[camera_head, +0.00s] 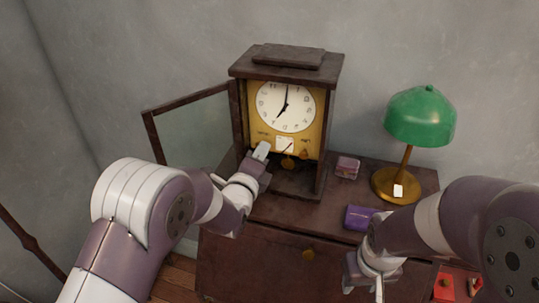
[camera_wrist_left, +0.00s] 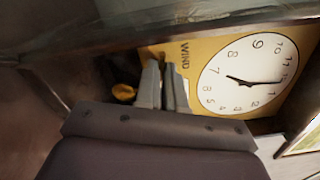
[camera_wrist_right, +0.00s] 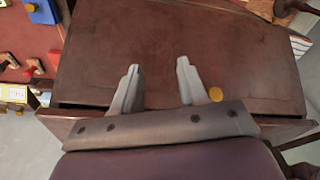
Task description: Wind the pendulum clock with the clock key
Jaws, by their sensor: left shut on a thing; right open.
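The pendulum clock (camera_head: 334,100) stands upright on the cabinet, with a white dial (camera_head: 286,106) and a gold face plate. Its glass door (camera_head: 195,130) is swung open to the left. My left gripper (camera_head: 262,150) is at the lower left of the face plate, by the "WIND" lettering, which shows in the left wrist view (camera_wrist_left: 185,54). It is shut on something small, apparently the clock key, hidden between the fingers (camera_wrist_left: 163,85). A gold pendulum bob (camera_head: 287,163) hangs below the dial. My right gripper (camera_head: 368,272) is open and empty in front of the cabinet.
A green-shaded lamp (camera_head: 420,117), a small pinkish box (camera_head: 347,167) and a purple box (camera_head: 360,217) stand on the cabinet (camera_head: 290,213), right of the clock. A gold knob (camera_head: 308,255) is on the cabinet front. Red items (camera_head: 444,286) lie at lower right.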

